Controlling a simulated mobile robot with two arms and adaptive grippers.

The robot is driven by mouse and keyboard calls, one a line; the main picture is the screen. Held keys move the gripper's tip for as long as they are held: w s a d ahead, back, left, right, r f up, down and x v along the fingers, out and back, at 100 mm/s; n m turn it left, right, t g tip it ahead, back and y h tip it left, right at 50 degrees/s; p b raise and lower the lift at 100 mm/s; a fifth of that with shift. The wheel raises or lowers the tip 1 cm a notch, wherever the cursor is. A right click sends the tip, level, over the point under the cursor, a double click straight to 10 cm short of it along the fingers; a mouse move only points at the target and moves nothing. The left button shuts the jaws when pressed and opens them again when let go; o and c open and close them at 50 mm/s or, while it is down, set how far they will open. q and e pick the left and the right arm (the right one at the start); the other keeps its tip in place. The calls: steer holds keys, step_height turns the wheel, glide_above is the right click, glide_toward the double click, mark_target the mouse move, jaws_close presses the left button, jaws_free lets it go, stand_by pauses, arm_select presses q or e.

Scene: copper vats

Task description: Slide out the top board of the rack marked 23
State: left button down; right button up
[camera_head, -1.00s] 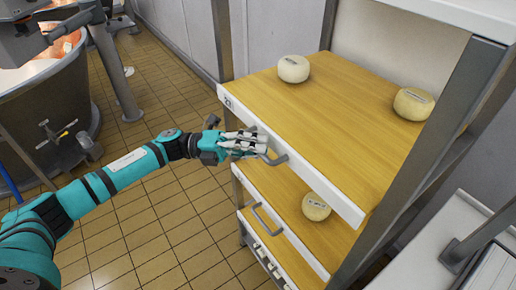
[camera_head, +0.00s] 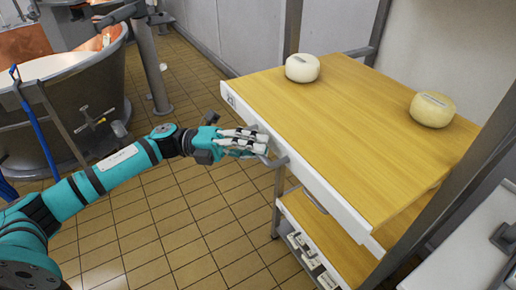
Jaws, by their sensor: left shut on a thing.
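The top board (camera_head: 350,120) of the rack is a wooden shelf with a white front edge and a small number tag (camera_head: 231,99) at its left end. It stands out well past the rack's posts (camera_head: 292,27). Two pale cheese wheels sit on it, one near the back left (camera_head: 302,68) and one at the right (camera_head: 432,109). My left gripper (camera_head: 255,145) is shut on the handle (camera_head: 277,162) at the middle of the board's front edge; the fingers hide part of the handle. My right gripper does not show.
A lower board (camera_head: 335,235) lies beneath, partly covered by the top one. A copper vat (camera_head: 70,90) stands at the left with a blue-handled tool (camera_head: 35,118) beside it. A pale surface (camera_head: 480,240) is at the lower right. Tiled floor (camera_head: 190,220) is free in front of the rack.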

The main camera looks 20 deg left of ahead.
arm_select(q)
steer(key=shift+s+a+f, duration=0.15)
steer(key=shift+s+f, duration=0.15)
steer(key=shift+f, duration=0.05)
steer(key=c, duration=1.4)
jaws_free()
steer(key=shift+w, duration=0.1)
steer(key=shift+o, duration=0.3)
steer(key=shift+r, duration=0.2)
steer(key=s+a+f, duration=0.1)
steer(key=a, duration=1)
steer(key=shift+s+a+f, duration=0.15)
steer(key=shift+a+f, duration=0.2)
steer(key=shift+a, duration=0.05)
